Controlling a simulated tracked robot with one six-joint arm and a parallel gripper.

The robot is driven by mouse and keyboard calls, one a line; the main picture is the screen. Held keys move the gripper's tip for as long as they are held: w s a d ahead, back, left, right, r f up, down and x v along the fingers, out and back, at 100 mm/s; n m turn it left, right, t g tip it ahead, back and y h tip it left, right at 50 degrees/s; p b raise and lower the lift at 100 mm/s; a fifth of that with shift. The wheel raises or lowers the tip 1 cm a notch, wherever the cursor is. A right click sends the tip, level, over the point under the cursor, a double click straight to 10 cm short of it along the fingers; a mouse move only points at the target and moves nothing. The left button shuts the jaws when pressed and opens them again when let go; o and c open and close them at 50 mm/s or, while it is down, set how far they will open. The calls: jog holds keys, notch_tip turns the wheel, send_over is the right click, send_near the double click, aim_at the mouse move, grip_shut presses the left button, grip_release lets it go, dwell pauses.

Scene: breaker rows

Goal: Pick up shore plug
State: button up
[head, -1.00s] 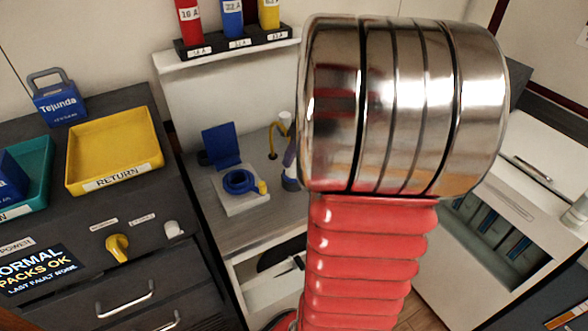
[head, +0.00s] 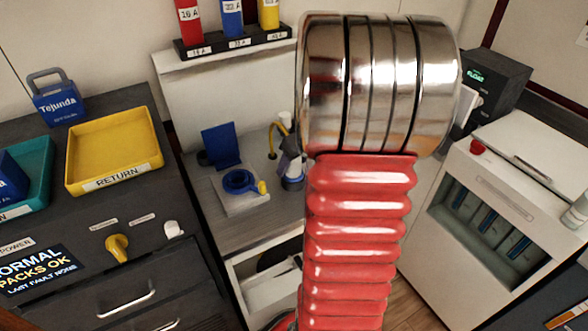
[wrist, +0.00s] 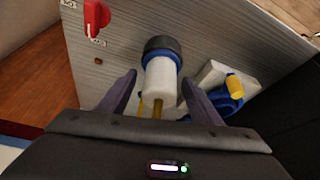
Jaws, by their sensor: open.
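The shore plug (wrist: 160,80) has a white body, a blue collar and a yellow cable. In the wrist view it points away from me, its far end at a dark round base on the grey counter. My gripper (wrist: 160,92) is open, with one dark finger on each side of the plug's white body. I see gaps between the fingers and the plug; it is not gripped.
A blue socket (head: 240,181) with a raised lid and yellow lever sits left of the plug. A red switch (wrist: 97,16) is on the counter. A yellow return tray (head: 112,150) is at left. A white cabinet (head: 440,260) stands at right.

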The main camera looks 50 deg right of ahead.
jog(key=shift+c, duration=0.2)
dwell(0.4)
jog(key=c, duration=1.4)
jog(key=shift+r, duration=0.1)
notch_tip(320, 180, up, 10)
jog(key=shift+f, duration=0.1)
dwell(0.3)
